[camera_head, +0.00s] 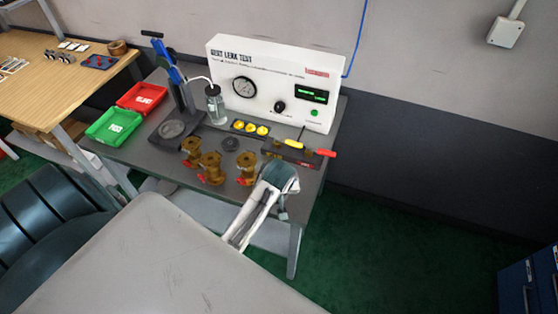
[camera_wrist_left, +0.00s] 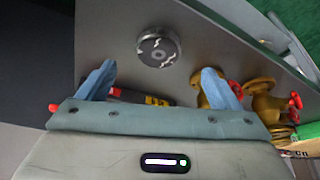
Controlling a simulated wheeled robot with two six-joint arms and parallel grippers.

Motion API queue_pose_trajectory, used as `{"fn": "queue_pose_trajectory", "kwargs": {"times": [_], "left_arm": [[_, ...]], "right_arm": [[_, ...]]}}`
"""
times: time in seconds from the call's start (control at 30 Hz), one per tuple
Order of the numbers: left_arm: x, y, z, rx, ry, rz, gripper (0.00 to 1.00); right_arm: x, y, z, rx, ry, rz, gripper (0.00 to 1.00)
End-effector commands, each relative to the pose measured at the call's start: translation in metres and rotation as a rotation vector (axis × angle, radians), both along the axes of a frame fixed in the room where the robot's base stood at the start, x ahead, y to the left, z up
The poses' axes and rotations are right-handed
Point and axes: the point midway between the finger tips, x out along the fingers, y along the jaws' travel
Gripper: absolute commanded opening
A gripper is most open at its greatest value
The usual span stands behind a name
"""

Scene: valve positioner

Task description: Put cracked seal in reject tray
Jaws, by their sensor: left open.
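The cracked seal (camera_wrist_left: 158,47), a grey disc with white crack lines, lies flat on the bare tabletop in the left wrist view. In the head view my left gripper appears to hide it. My left gripper (camera_head: 284,190) is over the right front part of the bench. Its two blue fingers (camera_wrist_left: 158,80) are apart with nothing between them, and the seal shows just beyond their tips. The red tray (camera_head: 142,97) stands at the bench's left back, behind a green tray (camera_head: 115,123). I take the red one as the reject tray; its label is too small to read. My right gripper is not in view.
Brass valves (camera_head: 210,168) with red handles stand left of my gripper. A tool rack (camera_head: 299,152) with red and yellow handles lies behind it. A blue-handled stand (camera_head: 178,95), a bottle (camera_head: 215,104) and the white leak tester (camera_head: 272,80) are farther back.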

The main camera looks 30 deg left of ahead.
Motion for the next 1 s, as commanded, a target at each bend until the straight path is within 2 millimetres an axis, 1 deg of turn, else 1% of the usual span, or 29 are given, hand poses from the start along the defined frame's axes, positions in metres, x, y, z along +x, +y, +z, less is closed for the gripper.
{"fn": "queue_pose_trajectory", "kwargs": {"times": [0.1, 0.27, 0.43, 0.5, 0.6, 0.7, 0.9, 0.97, 1.0], "left_arm": [[0.003, 0.002, -0.009, 0.0, 0.0, -0.001, 0.86], [0.008, 0.005, -0.017, 0.0, 0.001, -0.001, 0.86], [0.017, 0.01, -0.035, 0.0, 0.001, -0.001, 0.86], [0.019, 0.012, -0.045, 0.0, 0.001, -0.002, 0.86], [0.021, 0.014, -0.053, 0.0, 0.001, -0.002, 0.86], [0.023, 0.015, -0.057, -0.001, -0.002, -0.002, 0.86], [0.023, 0.015, -0.058, -0.001, -0.002, -0.002, 0.86], [0.023, 0.015, -0.058, -0.001, -0.002, -0.002, 0.74], [0.023, 0.015, -0.058, -0.001, -0.002, -0.002, 0.67]], "right_arm": [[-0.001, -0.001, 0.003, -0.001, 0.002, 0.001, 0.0], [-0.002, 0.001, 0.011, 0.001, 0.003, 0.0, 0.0], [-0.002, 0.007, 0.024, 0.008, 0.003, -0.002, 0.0], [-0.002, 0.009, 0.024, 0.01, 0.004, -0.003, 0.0], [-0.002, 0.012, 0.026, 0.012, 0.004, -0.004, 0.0], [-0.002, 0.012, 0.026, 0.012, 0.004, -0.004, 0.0], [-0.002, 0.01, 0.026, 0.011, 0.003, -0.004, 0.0], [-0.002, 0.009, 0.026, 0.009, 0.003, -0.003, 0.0], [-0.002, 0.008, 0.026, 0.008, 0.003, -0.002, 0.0]]}}
